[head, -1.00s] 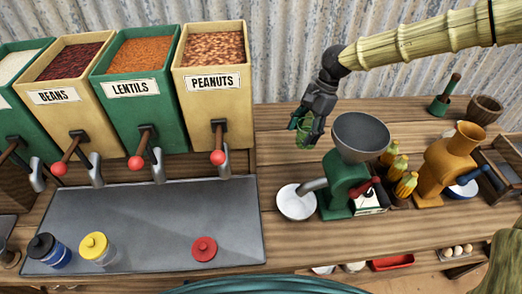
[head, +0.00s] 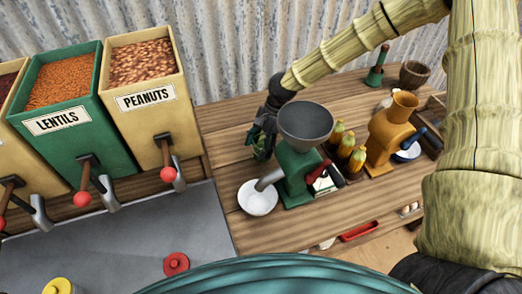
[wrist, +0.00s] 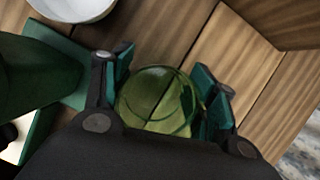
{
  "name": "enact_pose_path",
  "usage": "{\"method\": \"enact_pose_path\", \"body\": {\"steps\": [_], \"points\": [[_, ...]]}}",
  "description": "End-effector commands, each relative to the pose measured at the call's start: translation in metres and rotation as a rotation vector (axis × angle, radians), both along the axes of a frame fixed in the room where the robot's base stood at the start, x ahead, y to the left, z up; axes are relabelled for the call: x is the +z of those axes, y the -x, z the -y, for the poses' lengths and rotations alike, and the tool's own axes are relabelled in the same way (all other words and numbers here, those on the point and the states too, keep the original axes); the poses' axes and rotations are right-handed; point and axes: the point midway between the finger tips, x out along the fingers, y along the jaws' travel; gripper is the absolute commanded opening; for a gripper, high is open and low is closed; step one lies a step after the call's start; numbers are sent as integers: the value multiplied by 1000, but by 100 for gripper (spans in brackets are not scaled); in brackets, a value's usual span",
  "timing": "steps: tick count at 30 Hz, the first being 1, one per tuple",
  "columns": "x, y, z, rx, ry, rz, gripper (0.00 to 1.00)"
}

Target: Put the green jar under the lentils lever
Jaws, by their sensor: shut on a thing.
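The green jar (wrist: 158,100) is clear green glass and round, between my gripper's teal-padded fingers in the wrist view. My gripper (head: 262,148) is shut on it, left of the green grinder; in the head view the jar is a small, partly hidden green patch. I cannot tell whether it touches the counter. The lentils bin (head: 65,110) is green with a white label, at the left of the head view. Its lentils lever (head: 82,186) ends in a red ball, beside a grey spout (head: 109,200) above the grey tray (head: 130,235).
The green grinder (head: 298,165) with its grey hopper and a white bowl (head: 257,197) stands close to my gripper. An orange grinder (head: 388,135) and yellow cobs (head: 345,145) are further right. Red (head: 176,263) and yellow (head: 58,287) lids show on the tray. The peanuts bin (head: 145,95) adjoins lentils.

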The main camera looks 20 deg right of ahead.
Motion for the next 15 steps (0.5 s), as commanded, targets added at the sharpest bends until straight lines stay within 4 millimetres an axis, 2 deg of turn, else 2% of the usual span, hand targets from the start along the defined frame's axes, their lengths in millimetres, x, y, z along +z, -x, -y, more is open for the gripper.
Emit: {"method": "enact_pose_path", "body": {"steps": [8, 15], "points": [[-29, 1, 2, -1, 2, -2, 30], [-32, 1, 2, -2, 1, 0, 30]]}}
